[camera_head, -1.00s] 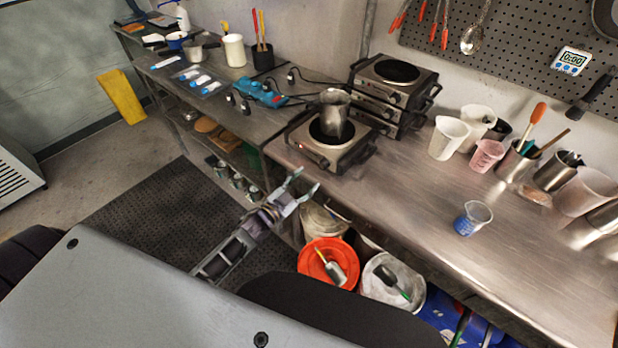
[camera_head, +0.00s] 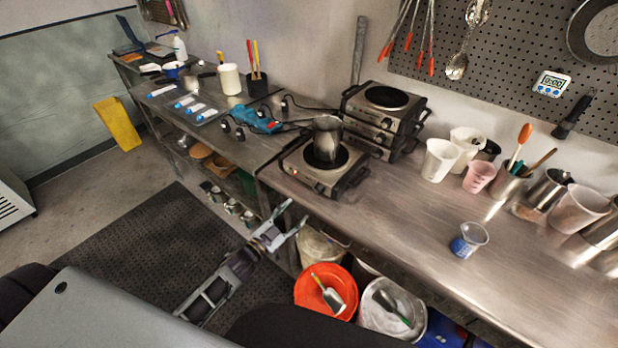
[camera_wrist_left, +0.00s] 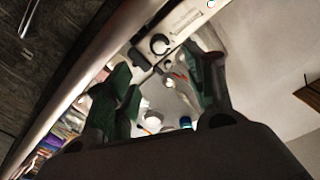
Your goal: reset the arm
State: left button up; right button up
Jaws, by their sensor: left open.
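My left arm comes in at the lower left of the head view. Its gripper (camera_head: 288,222) is open and empty, in front of the steel bench's front edge and above the orange bucket. In the left wrist view the two fingers of the left gripper (camera_wrist_left: 165,88) stand apart with nothing between them. The bench's edge and equipment on it show beyond the fingers, tilted. My right gripper is not in view.
The steel bench (camera_head: 420,222) holds a hot plate with a metal pot (camera_head: 327,140), stacked hot plates (camera_head: 384,118) and a small blue-marked beaker (camera_head: 468,240). Below stand an orange bucket (camera_head: 308,296) and a white bucket (camera_head: 377,316). A dark mat (camera_head: 150,240) covers clear floor at left.

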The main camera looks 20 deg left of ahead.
pick_arm(q)
jog(key=s+a+f+n+g+y, duration=0.1)
jog(key=s+a+f+g+y, duration=0.15)
jog(key=f, duration=0.55)
jog(key=s+a+f+n+g+y, duration=0.15)
jog(key=a+f, duration=0.25)
jog(key=f, duration=0.5)
jog(key=s+a+f+n+g+y, duration=0.1)
jog(key=s+a+f+g, duration=0.15)
jog(key=s+f, duration=0.5)
jog(key=s+a+f+g+y, duration=0.1)
jog(key=s+a+f+g, duration=0.3)
jog(key=f, duration=0.7)
jog(key=s+f+n+g, duration=0.1)
jog(key=s+f+g, duration=0.1)
jog(key=s+f, duration=0.5)
jog(key=s+f+n+g+y, duration=0.1)
jog(key=s+f, duration=0.2)
jog(key=s, duration=0.8)
jog(key=s+f+n+g, duration=0.1)
jog(key=s+f+g, duration=0.1)
jog(key=s+f, duration=0.55)
jog(key=s+d, duration=0.4)
jog(key=s, duration=0.3)
jog(key=w+d, duration=0.4)
jog(key=shift+d+h, duration=0.4)
